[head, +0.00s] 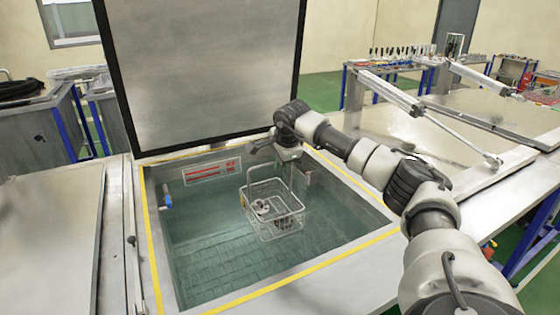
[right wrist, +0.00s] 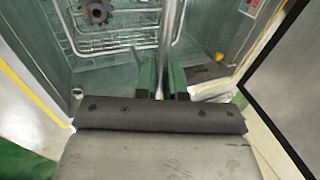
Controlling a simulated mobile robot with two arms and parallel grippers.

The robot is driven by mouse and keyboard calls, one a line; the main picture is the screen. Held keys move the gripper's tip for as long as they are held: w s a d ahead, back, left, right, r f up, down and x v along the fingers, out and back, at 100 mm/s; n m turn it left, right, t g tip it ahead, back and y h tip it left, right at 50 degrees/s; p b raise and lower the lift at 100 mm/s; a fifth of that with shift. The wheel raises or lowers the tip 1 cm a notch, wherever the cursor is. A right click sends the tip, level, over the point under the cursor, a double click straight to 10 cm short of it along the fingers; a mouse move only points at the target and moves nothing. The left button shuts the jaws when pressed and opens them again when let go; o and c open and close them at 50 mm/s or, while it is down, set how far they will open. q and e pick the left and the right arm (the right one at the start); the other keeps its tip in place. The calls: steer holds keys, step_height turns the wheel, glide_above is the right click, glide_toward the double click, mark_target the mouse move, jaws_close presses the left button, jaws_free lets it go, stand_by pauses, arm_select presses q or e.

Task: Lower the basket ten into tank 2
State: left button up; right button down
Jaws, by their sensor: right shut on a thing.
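A wire basket (head: 272,208) hangs within the opening of the open tank (head: 225,265), toward the tank's back right. It looks about level and holds small dark and metallic parts, with a gear (right wrist: 96,10) visible in the right wrist view. My right gripper (head: 289,162) is above the basket, shut on its upright handle rod (right wrist: 168,40). The green fingertips (right wrist: 162,80) sit on both sides of the rod. Whether the basket's bottom touches the water is unclear. My left gripper is not in view. No tank number is readable.
The tank's large lid (head: 205,70) stands raised behind the opening. Yellow edging (head: 290,275) borders the tank, and a blue-handled fitting (head: 167,195) sits on its left wall. Flat covers lie left (head: 50,240) and right (head: 390,135). The tank's front left is clear.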

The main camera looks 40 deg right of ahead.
steer(key=b, duration=0.6)
glide_above(280, 212)
steer(key=shift+f, duration=3.85)
steer(key=shift+s+a+f+b, duration=0.1)
steer(key=shift+f+b, duration=0.9)
steer(key=shift+f, duration=0.8)
steer(key=shift+s+a+f+b, duration=0.15)
steer(key=shift+f+b, duration=0.85)
steer(key=shift+f, duration=0.75)
steer(key=shift+s+a+f+b, duration=0.1)
steer(key=shift+f+b, duration=0.9)
steer(key=shift+f, duration=0.8)
steer(key=shift+f+b, duration=0.3)
steer(key=shift+f, duration=0.2)
steer(key=c, duration=1.1)
jaws_free()
steer(key=shift+s+f, duration=0.1)
